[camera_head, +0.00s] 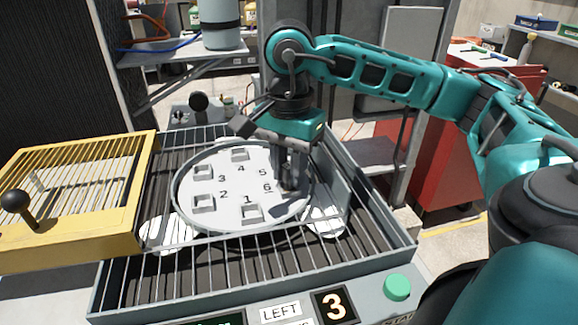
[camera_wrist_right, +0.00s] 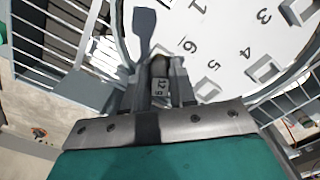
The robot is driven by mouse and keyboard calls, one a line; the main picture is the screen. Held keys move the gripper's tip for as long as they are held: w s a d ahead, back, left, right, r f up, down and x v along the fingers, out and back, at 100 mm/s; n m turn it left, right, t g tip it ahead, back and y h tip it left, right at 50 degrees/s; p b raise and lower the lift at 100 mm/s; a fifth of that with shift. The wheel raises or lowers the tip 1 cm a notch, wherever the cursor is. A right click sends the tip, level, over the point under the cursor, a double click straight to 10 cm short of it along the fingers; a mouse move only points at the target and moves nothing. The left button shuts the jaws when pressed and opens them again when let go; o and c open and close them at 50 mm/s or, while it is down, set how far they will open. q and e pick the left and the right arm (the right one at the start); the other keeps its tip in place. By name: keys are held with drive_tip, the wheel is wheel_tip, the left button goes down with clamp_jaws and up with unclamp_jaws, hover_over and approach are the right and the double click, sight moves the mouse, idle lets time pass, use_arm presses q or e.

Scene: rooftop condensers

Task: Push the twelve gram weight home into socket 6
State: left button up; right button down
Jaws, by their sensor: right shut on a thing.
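A pale round dial plate (camera_head: 222,190) carries numbers and raised square sockets around its rim. My right gripper (camera_head: 289,188) points down at the plate's right edge, beside the number 6. In the right wrist view, my right gripper (camera_wrist_right: 160,84) is shut on a small grey weight (camera_wrist_right: 160,87) marked 12 g. The weight is at the plate's rim, close to the number 6. The fingers hide socket 6, so I cannot tell how deep the weight sits. My left gripper is not in view.
A grey slatted box (camera_head: 250,265) surrounds the plate, with a raised wall at its right. A yellow barred cover (camera_head: 75,190) with a black knob (camera_head: 15,200) lies at the left.

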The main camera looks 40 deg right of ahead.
sight(289, 166)
drive_tip(key=shift+f+b, duration=0.4)
drive_tip(key=shift+f, duration=0.05)
idle(0.5)
idle(0.5)
drive_tip(key=c, duration=0.8)
unclamp_jaws()
drive_tip(key=shift+c, duration=0.2)
drive_tip(key=shift+r, duration=0.1)
wheel_tip(289, 166, up, 13)
drive_tip(key=p, duration=0.5)
